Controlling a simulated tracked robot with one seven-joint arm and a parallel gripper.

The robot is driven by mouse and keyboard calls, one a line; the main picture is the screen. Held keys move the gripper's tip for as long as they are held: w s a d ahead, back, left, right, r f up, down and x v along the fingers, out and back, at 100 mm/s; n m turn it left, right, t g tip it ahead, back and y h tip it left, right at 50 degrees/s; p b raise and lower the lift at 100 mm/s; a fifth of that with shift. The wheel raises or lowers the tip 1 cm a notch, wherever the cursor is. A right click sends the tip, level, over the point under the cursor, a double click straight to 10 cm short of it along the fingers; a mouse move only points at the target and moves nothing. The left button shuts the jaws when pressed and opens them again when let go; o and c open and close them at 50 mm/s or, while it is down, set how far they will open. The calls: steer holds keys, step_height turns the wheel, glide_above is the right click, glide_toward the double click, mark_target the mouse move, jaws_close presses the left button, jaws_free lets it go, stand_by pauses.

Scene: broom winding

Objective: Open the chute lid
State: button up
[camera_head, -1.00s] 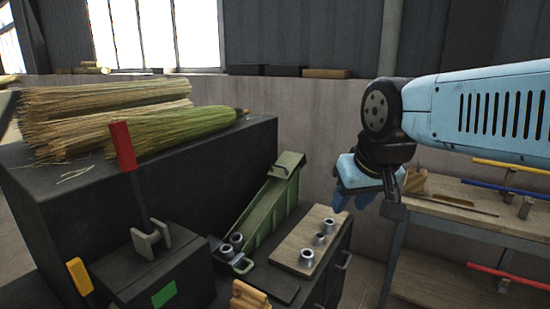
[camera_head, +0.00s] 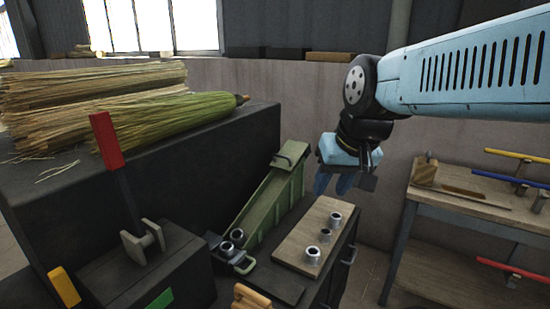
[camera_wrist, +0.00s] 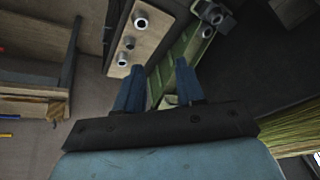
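The green chute (camera_head: 270,205) slopes down toward the front on the dark bench, beside a wooden board. Its lid (camera_head: 290,153), with a dark handle, sits at the chute's upper end. In the wrist view the green chute (camera_wrist: 180,58) runs ahead of the fingers, and its upper end is partly hidden behind them. My gripper (camera_head: 335,184) hangs in the air to the right of the chute's upper end, blue fingers pointing down. In the wrist view my gripper (camera_wrist: 158,82) has its two fingers apart with nothing between them.
A wooden board (camera_head: 315,240) with several metal rings lies right of the chute. More rings (camera_head: 232,242) sit at its lower end. A red-handled lever (camera_head: 107,140) stands at left. Straw bundles (camera_head: 90,100) lie on the black block. A wooden workbench (camera_head: 470,205) stands at right.

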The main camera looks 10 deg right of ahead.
steer(key=w+a+f+m+g+y, duration=0.3)
steer(key=w+a+f+m+y, duration=0.15)
steer(key=w, duration=0.25)
steer(key=m+t+y, duration=0.7)
steer(key=m+t, duration=0.4)
steer(key=m, duration=0.9)
glide_toward(281, 157)
steer(key=shift+n, duration=0.25)
steer(key=x, duration=1)
steer(key=shift+w+f, duration=0.15)
steer(key=shift+w, duration=0.25)
jaws_close()
steer(key=shift+d, duration=0.15)
